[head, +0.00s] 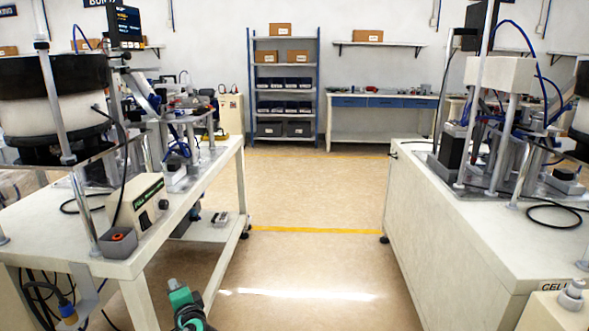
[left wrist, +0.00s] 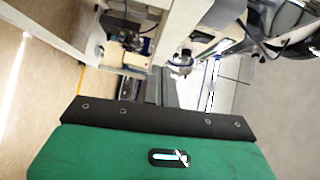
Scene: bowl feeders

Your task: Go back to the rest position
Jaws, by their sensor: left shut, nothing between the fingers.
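My left gripper (head: 174,284) shows at the bottom of the head view, left of the middle, with green and black parts. It is held low in front of the left workbench (head: 195,205), apart from the feeder equipment on top. In the left wrist view, my green wrist housing with a black edge fills the lower part, and the gripper (left wrist: 158,74) reaches beyond it. It is shut with nothing in it. My right gripper is not in view.
A black-and-white bowl feeder (head: 50,100) and a control box (head: 138,203) stand on the left bench. A second machine bench (head: 450,235) stands at the right. The floor aisle (head: 310,262) between them is clear. Shelving (head: 284,85) and a blue-drawer bench (head: 385,101) stand at the back.

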